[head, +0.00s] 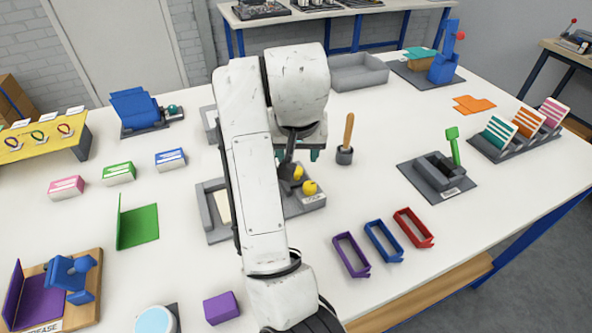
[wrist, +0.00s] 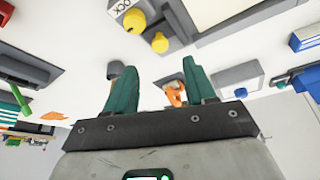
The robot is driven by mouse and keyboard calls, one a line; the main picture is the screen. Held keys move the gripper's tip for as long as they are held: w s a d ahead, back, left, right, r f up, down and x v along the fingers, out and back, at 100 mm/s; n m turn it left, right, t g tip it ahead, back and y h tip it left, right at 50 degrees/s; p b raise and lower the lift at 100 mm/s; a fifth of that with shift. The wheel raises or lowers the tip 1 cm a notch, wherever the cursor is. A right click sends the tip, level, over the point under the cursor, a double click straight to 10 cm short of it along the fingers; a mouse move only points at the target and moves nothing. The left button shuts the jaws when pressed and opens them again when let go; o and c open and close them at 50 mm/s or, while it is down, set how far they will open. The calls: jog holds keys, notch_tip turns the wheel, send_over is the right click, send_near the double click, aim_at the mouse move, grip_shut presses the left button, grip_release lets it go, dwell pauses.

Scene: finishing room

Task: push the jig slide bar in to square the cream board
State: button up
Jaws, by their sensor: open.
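The grey jig (head: 218,236) stands on the white table, partly hidden behind my arm. The cream board (head: 223,207) shows at its left side; a pale edge of it is at the top of the wrist view (wrist: 208,12). One yellow knob (head: 310,187) is by a label, and another yellow knob (head: 298,173) is by a dark grey part; both show in the wrist view (wrist: 160,43). The slide bar cannot be told apart clearly. My gripper (head: 299,153) is above the table just behind the jig, its teal fingers (wrist: 160,92) apart, touching no jig part that I can see.
A wooden-handled tool in a dark cup (head: 345,155) stands right of my gripper. Purple, blue and red frames (head: 383,241) lie at front right. A grey holder with a green lever (head: 440,178) is farther right. An orange object (wrist: 175,95) shows between the fingers, seemingly beyond them.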

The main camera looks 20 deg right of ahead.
aim_at(297, 170)
jog(key=x, duration=0.8)
jog(key=shift+c, duration=0.5)
grip_shut()
